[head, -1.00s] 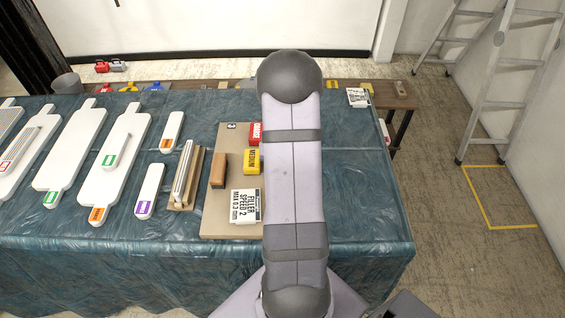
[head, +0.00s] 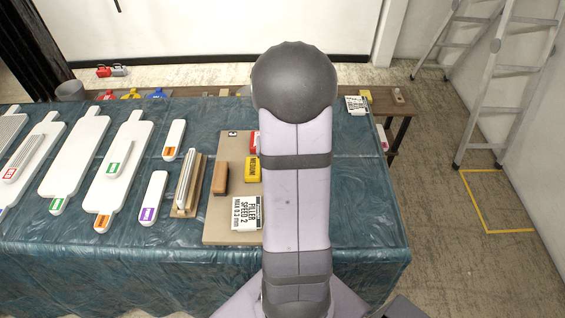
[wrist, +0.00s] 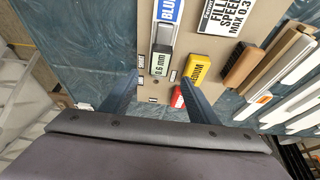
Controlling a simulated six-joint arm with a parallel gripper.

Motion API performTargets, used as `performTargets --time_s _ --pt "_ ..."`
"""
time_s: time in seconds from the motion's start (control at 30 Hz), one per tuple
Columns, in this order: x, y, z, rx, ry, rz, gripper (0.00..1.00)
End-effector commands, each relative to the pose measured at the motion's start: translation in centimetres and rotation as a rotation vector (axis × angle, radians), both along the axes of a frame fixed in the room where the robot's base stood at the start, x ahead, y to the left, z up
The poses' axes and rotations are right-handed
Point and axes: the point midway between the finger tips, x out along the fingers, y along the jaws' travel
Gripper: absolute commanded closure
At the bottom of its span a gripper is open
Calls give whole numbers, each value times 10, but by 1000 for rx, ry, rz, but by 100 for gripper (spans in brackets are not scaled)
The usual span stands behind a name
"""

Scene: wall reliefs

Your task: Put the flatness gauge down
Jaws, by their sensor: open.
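What looks like the flatness gauge (wrist: 161,62), a narrow grey bar with a "0.6 mm" panel and a blue label, lies on the tan board (wrist: 190,45) in the wrist view. My gripper (wrist: 160,78) is open, with one dark finger on each side of the bar's near end. The bar appears to rest free of both fingers; I cannot tell the exact height gap. In the head view my arm hides the gauge and gripper, and only the left part of the board (head: 225,238) shows.
On the board are a yellow "MEDIUM" block (head: 253,169), a red block (head: 254,143), a brown block (head: 220,178) and a filler card (head: 246,213). A wooden holder (head: 188,185) stands left, beside several white panels (head: 75,160). A ladder (head: 490,90) stands right.

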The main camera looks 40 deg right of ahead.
Motion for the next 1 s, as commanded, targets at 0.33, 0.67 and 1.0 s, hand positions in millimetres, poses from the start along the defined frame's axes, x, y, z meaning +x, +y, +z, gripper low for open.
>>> performTargets --time_s 0.33,0.67,1.0 --pt "-2 3 6 1 0 0 46" --pt "6 85 20 46 77 190 46" --pt "-51 246 43 130 287 627 46"
